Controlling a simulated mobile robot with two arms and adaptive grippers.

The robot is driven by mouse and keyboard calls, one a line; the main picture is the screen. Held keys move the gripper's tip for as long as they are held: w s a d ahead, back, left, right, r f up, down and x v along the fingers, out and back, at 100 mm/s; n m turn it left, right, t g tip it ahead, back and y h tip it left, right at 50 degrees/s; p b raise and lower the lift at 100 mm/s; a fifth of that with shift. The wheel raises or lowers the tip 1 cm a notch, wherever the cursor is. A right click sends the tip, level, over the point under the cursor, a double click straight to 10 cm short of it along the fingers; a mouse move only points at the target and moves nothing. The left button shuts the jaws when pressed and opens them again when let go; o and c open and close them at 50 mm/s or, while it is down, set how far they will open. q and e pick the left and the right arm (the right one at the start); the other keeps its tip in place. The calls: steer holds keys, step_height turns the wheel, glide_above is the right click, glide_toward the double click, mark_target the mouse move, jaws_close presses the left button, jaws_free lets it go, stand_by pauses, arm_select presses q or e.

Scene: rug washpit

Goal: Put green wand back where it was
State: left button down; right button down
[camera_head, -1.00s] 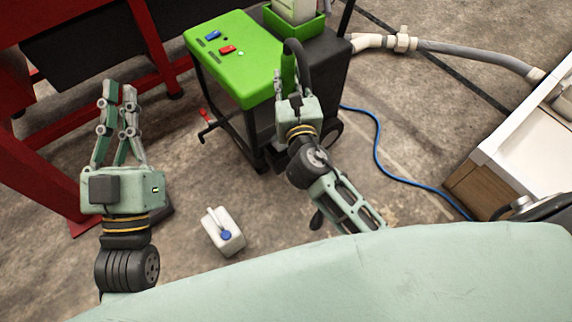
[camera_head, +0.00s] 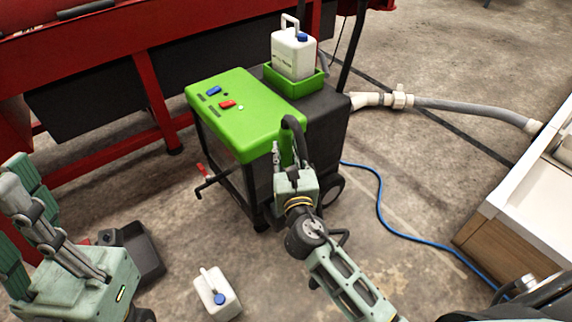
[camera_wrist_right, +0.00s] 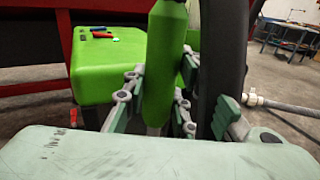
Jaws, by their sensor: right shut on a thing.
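My right gripper (camera_head: 290,160) is at the front right side of the green-topped machine (camera_head: 232,100). It is shut on the green wand (camera_wrist_right: 164,75), which stands roughly upright between its fingers in the right wrist view. In the head view only a narrow strip of the wand (camera_head: 285,152) shows, beside a dark hose (camera_head: 297,135). The wand's lower end is hidden by the gripper, so I cannot tell whether it sits in a holder. My left gripper (camera_head: 22,225) is at the lower left edge, partly cut off, with its fingers apart and empty.
A white jug (camera_head: 293,55) stands in a green tray (camera_head: 312,84) on the machine. Another white jug (camera_head: 217,297) is on the floor. A blue cable (camera_head: 381,205) and a grey pipe (camera_head: 465,106) run to the right. A red frame (camera_head: 158,100) stands behind.

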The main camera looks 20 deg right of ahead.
mark_target(286, 162)
step_height(286, 162, down, 4)
steer(key=b, duration=0.2)
steer(key=shift+b, duration=0.4)
steer(key=shift+r, duration=0.15)
steer(key=c, duration=1.9)
jaws_free()
steer(key=shift+f, duration=0.3)
steer(key=o, duration=0.5)
steer(key=shift+c, duration=0.2)
steer(key=shift+r, duration=0.1)
